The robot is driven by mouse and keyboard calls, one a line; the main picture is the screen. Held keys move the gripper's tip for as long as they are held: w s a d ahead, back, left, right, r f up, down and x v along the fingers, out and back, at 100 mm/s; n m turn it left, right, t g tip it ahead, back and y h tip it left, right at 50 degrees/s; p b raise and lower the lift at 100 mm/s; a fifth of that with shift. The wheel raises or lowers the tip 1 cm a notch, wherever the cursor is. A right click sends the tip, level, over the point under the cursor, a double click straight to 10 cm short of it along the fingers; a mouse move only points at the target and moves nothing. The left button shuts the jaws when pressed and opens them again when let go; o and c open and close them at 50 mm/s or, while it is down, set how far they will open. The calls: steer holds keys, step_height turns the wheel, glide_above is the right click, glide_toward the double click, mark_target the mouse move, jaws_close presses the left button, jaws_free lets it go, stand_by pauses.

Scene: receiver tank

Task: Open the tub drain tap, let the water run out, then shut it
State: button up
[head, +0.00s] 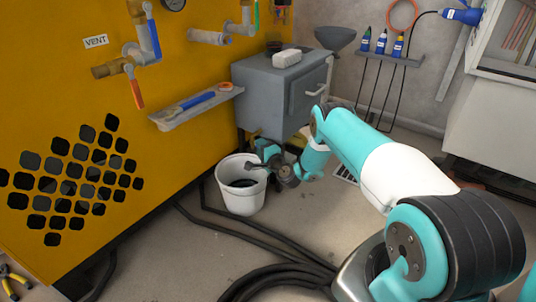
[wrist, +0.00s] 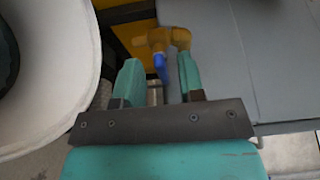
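The brass tap (wrist: 160,38) is at the top middle of the wrist view, with a blue lever (wrist: 159,68) pointing down towards my gripper. It sits beside the grey box-shaped tub (wrist: 225,60); in the head view this tub (head: 265,90) stands against the yellow machine, and the tap is mostly hidden. My gripper (wrist: 159,82) is open, its teal fingers apart, with the lever's end in or just beyond the gap. I cannot tell whether they touch it. In the head view my gripper (head: 262,166) is low, over the white bucket's right rim. No running water is visible.
The white bucket (head: 242,200) stands on the floor; it fills the left of the wrist view (wrist: 60,110), close to my gripper. Black hoses (head: 270,275) lie in front. A shelf with tools (head: 195,107) juts from the yellow machine (head: 60,110). Bare floor (head: 165,260) lies left of the hoses.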

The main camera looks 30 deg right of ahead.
steer(key=s+p, duration=1.7)
steer(key=p, duration=0.2)
steer(key=shift+s+a+p, duration=0.15)
steer(key=shift+a+p, duration=0.2)
